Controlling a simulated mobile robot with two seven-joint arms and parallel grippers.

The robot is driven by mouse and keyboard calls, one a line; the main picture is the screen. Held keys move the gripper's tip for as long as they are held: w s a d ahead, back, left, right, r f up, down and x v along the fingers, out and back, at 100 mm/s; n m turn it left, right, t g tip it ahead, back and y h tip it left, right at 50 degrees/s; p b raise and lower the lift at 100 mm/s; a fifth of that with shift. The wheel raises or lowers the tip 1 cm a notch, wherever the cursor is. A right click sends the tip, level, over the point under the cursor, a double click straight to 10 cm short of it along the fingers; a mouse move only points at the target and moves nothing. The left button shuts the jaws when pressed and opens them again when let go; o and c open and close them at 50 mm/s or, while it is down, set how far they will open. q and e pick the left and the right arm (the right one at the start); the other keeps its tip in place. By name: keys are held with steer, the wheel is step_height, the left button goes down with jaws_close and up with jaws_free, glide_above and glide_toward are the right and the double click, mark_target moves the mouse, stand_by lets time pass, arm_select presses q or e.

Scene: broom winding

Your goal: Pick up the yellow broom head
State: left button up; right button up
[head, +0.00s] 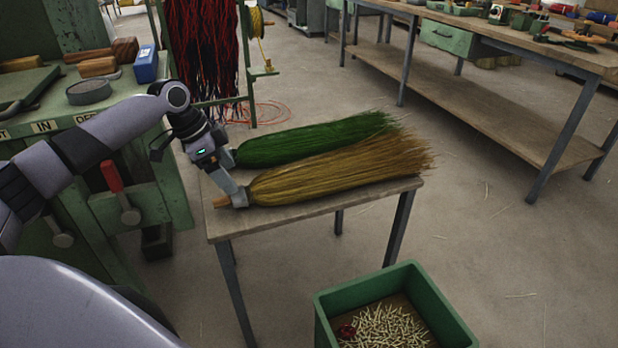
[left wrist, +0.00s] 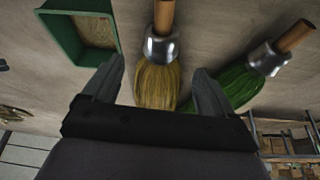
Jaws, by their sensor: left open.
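The yellow broom head (head: 335,171) lies on a small table (head: 300,215), its bristles spread to the right and its short wooden stub at the left. My left gripper (head: 238,196) is at its stub end in the head view. In the left wrist view the yellow broom head (left wrist: 157,85) lies between the two spread fingers of my left gripper (left wrist: 157,88), with its metal collar and wooden stub beyond the fingertips. I cannot tell whether the fingers touch it. A green broom head (head: 310,140) lies just behind it; it also shows in the left wrist view (left wrist: 236,84). My right gripper is out of view.
A green bin (head: 440,305) with small pale pieces stands on the floor in front of the table. A green machine (head: 165,190) stands at the left. A long workbench (head: 480,105) is at the back right. Open floor lies between it and the table.

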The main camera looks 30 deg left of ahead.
mark_target(241, 189)
arm_select(q)
steer(key=shift+w+d+f, duration=0.1)
steer(key=shift+f, duration=0.45)
steer(key=shift+w+d+f+b, duration=0.2)
steer(key=shift+f+b, duration=0.2)
steer(key=shift+f, duration=0.25)
steer(key=b+x, duration=0.1)
steer(key=x, duration=0.2)
steer(key=shift+w+f, duration=0.1)
steer(key=shift+f, duration=0.2)
steer(key=shift+w+d+f, duration=0.1)
steer(key=shift+f, duration=0.15)
steer(key=c, duration=1.4)
steer(key=shift+r, duration=0.1)
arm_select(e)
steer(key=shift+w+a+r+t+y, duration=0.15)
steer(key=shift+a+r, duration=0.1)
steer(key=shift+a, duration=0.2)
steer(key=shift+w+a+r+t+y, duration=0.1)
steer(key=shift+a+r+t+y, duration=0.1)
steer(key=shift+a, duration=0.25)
